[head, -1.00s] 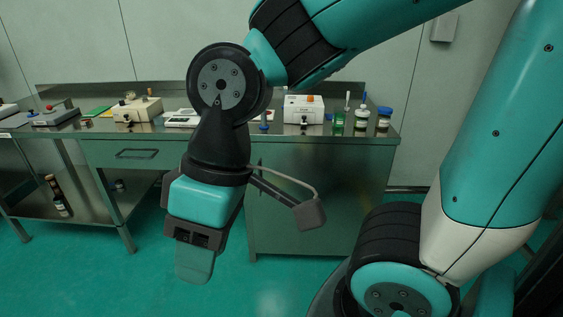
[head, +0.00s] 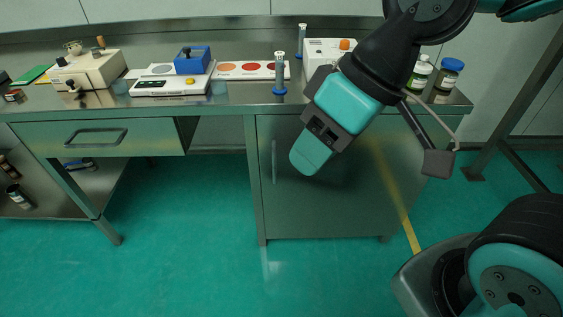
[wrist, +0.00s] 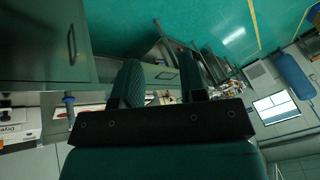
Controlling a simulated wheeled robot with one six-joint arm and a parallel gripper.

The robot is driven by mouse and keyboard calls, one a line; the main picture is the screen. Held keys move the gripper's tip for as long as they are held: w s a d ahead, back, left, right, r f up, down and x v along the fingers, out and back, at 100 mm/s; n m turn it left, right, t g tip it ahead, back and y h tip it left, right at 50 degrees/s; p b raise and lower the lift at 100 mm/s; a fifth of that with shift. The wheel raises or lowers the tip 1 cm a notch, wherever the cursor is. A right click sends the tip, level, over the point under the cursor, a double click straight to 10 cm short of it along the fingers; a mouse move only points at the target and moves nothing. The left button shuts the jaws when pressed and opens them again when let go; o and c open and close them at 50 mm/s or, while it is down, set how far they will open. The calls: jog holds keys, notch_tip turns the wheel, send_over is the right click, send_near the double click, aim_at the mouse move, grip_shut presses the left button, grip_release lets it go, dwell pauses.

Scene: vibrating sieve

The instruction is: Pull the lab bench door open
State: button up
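The lab bench door (head: 330,205) is a grey-green metal panel under the right part of the bench. It looks shut, flush with the frame. Its thin vertical handle (head: 274,162) is near the door's left edge. In the wrist view the door (wrist: 35,40) fills the upper left, with the dark handle (wrist: 72,45) near its right edge. My gripper (head: 308,158) hangs in front of the door, to the right of the handle and apart from it in the picture. In the wrist view the two fingers of my gripper (wrist: 160,80) stand apart with nothing between them.
The bench top (head: 235,100) holds a balance (head: 172,85), a blue block (head: 192,60), a syringe (head: 280,75) and bottles (head: 447,78). A drawer (head: 100,140) with a horizontal handle is left of the door. The green floor (head: 190,260) before the bench is clear.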

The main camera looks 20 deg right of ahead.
jog(key=w+d+f+m+t+y+b, duration=0.1)
jog(key=w+f+t+b, duration=0.4)
jog(key=f+b, duration=0.65)
jog(key=w+d+f+t+y+b, duration=0.1)
jog(key=w+f+t+b, duration=0.1)
jog(key=w+f+b, duration=0.75)
jog(key=m+t+h+b, duration=0.25)
jog(key=t+b, duration=0.65)
jog(key=b, duration=0.9)
send_near(275, 158)
jog(key=p+x, duration=0.8)
jog(key=p, duration=0.4)
jog(key=shift+w+r, duration=0.1)
jog(key=shift+r, duration=0.1)
jog(key=p+x, duration=0.2)
jog(key=shift+f+p, duration=0.2)
jog(key=shift+p, duration=0.2)
jog(key=shift+w+f, duration=0.15)
jog(key=shift+w, duration=0.1)
